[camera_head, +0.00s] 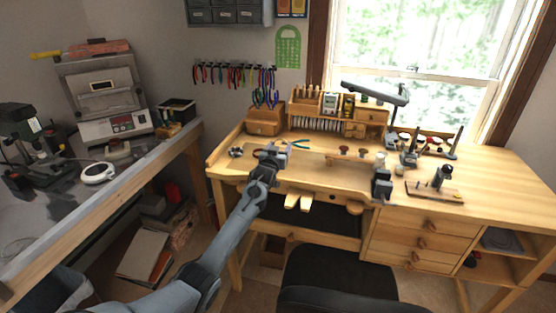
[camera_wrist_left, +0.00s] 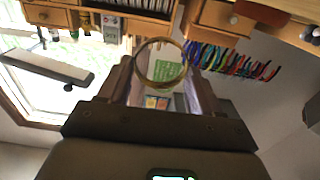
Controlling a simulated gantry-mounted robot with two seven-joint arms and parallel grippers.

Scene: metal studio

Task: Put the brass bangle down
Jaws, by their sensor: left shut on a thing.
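The brass bangle (camera_wrist_left: 163,87) is a thin gold ring seen face-on in the left wrist view. It sits between the fingertips of my left gripper (camera_wrist_left: 162,80), which is shut on it. In the head view my left gripper (camera_head: 275,149) is over the left part of the wooden workbench (camera_head: 490,176). The bangle is too small to make out there. The gap between bangle and bench top cannot be judged. My right gripper is not in view.
Green-handled pliers (camera_head: 299,143) lie just beyond my left gripper. A small wooden drawer box (camera_head: 265,121) stands behind it. A black vise (camera_head: 381,184) is at the bench's front edge. A black chair (camera_head: 335,268) stands in front. The bench's right end is clear.

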